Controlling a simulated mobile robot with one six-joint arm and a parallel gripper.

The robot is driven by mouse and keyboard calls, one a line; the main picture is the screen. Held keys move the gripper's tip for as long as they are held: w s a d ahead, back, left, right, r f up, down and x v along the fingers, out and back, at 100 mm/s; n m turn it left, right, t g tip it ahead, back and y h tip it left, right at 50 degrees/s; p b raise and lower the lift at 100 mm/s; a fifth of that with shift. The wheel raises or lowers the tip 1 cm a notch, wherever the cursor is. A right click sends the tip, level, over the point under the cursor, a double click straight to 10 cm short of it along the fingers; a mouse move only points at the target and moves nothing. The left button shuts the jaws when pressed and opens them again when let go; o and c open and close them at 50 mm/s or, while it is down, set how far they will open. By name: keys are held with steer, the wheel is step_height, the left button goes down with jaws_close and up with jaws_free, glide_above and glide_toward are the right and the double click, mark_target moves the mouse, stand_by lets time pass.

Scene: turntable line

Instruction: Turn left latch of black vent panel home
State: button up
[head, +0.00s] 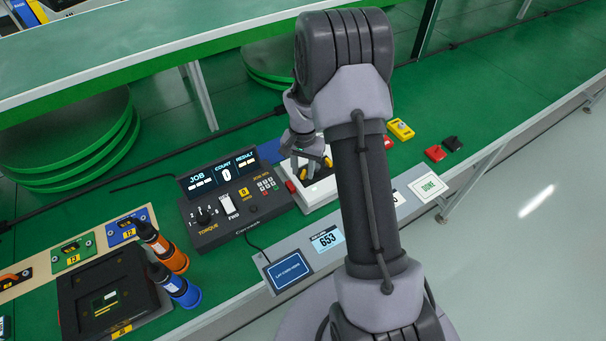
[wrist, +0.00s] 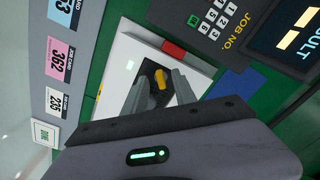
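A black panel (wrist: 151,70) lies in a white-rimmed fixture (wrist: 122,49); much of it is hidden by my gripper. A yellow latch (wrist: 161,78) on the panel shows between the fingers in the wrist view. It also shows as a small yellow piece (head: 328,161) in the head view. My gripper (wrist: 160,82) is over the panel with its two grey fingers apart, one on each side of the latch. I cannot tell whether they touch it. In the head view my gripper (head: 306,165) reaches down into the white fixture (head: 316,190).
A torque controller (head: 235,200) with a display stands left of the fixture. Orange (head: 170,256) and blue (head: 182,292) drivers stand by a black case (head: 103,300) at lower left. Yellow (head: 401,129) and red (head: 435,153) pieces lie to the right. Label cards line the front edge.

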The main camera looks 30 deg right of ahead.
steer(key=shift+f, duration=0.55)
jaws_close()
